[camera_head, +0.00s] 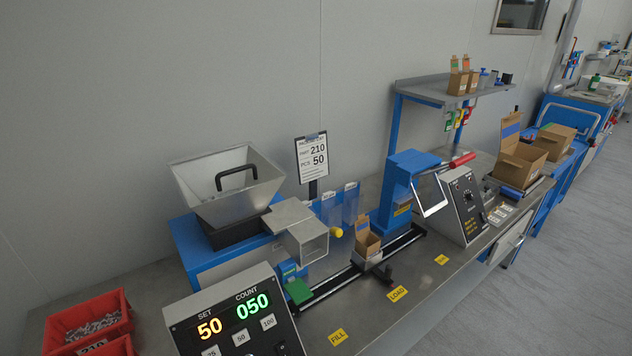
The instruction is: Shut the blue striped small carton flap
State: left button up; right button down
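A brown carton (522,163) with a blue stripe on its raised flap (510,131) stands at the right end of the bench. Its flap is upright and its top is open. Neither of my grippers is in view.
A steel hopper (225,190) and a counter box (235,317) reading 50 and 050 stand at left. Red bins (88,318) hold small parts. A blue press with a red handle (462,160) and a control box (462,207) stand mid-bench. Another carton (554,141) is behind.

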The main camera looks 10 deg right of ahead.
aim_at(361, 226)
jog(key=u, duration=1.8)
jog(key=k, duration=0.75)
jog(key=z, duration=1.05)
